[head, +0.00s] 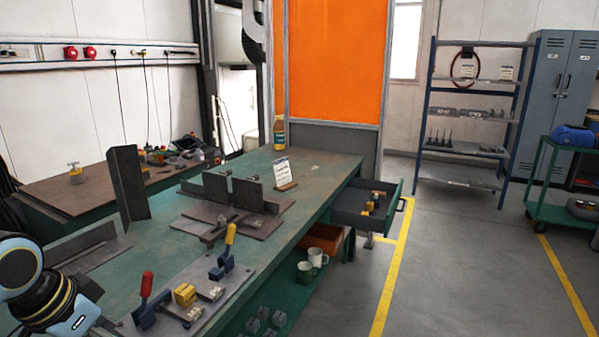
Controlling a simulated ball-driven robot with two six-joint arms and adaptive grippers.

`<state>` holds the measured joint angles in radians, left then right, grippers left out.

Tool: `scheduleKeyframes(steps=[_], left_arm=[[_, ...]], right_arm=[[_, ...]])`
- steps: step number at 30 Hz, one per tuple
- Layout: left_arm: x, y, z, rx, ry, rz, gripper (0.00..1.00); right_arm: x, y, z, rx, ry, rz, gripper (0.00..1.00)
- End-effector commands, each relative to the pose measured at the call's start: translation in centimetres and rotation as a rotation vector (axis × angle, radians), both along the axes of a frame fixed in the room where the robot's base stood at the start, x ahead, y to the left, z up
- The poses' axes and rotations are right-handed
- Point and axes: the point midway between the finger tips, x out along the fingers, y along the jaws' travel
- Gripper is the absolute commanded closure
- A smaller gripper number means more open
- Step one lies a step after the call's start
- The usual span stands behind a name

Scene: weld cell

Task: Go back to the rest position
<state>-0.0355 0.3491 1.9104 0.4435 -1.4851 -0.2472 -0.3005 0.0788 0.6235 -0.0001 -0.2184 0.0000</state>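Part of my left arm (45,285) comes in at the lower left corner, over the near end of the green workbench (290,222). Its rounded joints show, but I cannot make out gripper fingers on it. My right arm and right gripper are not in this view.
The bench holds steel plates (232,192), an upright angle piece (128,183), and red- and yellow-handled clamps (224,262) on a plate near my arm. An open drawer (365,212) juts out on the right. The floor (480,270) right of the bench is clear up to a green cart (560,212).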

Motion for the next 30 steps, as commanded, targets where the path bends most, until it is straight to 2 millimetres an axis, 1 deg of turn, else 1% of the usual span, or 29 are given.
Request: scheduleKeyframes(steps=[1,5,6,13,21,27,30], left_arm=[[-0.8,-0.4,-0.2,0.002,0.005,0.005,0.40],[-3.2,-1.3,-0.6,0.015,0.013,0.027,0.40],[-4.1,-1.6,-0.6,0.018,0.017,0.036,0.40],[-9.6,-3.1,-0.3,0.046,0.030,0.109,0.40],[-15.6,-3.8,1.4,0.077,0.038,0.226,0.40],[-19.3,-3.6,3.1,0.100,0.043,0.317,0.40],[-18.4,-3.4,0.0,0.102,0.054,0.314,0.40]], right_arm=[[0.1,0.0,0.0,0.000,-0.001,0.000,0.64],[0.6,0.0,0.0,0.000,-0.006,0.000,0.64],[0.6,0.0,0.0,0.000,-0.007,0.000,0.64],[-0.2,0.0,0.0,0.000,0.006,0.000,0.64],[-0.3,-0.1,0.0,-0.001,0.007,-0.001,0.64],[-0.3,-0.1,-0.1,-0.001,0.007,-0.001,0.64],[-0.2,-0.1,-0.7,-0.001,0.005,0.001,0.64]])
